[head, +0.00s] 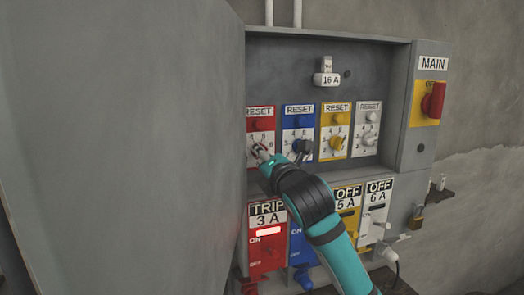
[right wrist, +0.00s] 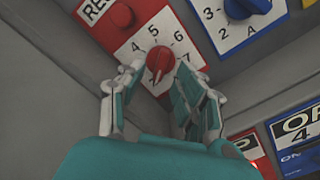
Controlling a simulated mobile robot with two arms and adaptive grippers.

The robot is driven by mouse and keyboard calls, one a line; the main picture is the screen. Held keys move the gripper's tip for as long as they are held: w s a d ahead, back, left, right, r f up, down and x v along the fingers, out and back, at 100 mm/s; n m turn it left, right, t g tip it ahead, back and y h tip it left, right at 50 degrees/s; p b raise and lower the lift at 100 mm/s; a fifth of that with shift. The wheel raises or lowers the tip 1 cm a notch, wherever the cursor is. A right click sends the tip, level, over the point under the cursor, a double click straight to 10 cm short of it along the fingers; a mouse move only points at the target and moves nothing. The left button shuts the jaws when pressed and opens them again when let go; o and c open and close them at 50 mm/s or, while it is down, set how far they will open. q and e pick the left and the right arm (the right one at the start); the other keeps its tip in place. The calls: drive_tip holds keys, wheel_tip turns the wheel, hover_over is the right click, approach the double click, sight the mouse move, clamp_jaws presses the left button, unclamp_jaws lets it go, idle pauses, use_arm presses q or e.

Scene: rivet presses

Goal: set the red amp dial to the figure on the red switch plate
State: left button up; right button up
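The red amp dial (right wrist: 160,60) sits on a white scale on the red plate, with 4, 5 and 6 readable around it. Its exact setting is hard to tell. My right gripper (right wrist: 158,74) is open, with one fingertip on each side of the dial and gaps between. In the head view my right gripper (head: 261,152) covers most of this dial. The red switch plate (head: 267,240) below reads TRIP and 3 A, and a pale lit bar shows under the figure. My left gripper is not in view.
A large grey door (head: 130,140) stands open close to the left of the red plate. Blue (head: 298,118), yellow (head: 335,118) and white (head: 368,118) dial plates stand to the right. A red MAIN switch (head: 433,100) is at far right.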

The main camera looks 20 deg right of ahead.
drive_tip(key=shift+w, duration=0.65)
clamp_jaws()
drive_tip(key=m+p, duration=0.2)
drive_tip(key=m, duration=0.2)
drive_tip(key=shift+a+r+m+p, duration=0.1)
drive_tip(key=shift+r+m+p, duration=0.05)
drive_tip(key=shift+m+p, duration=0.9)
drive_tip(key=shift+m, duration=1.85)
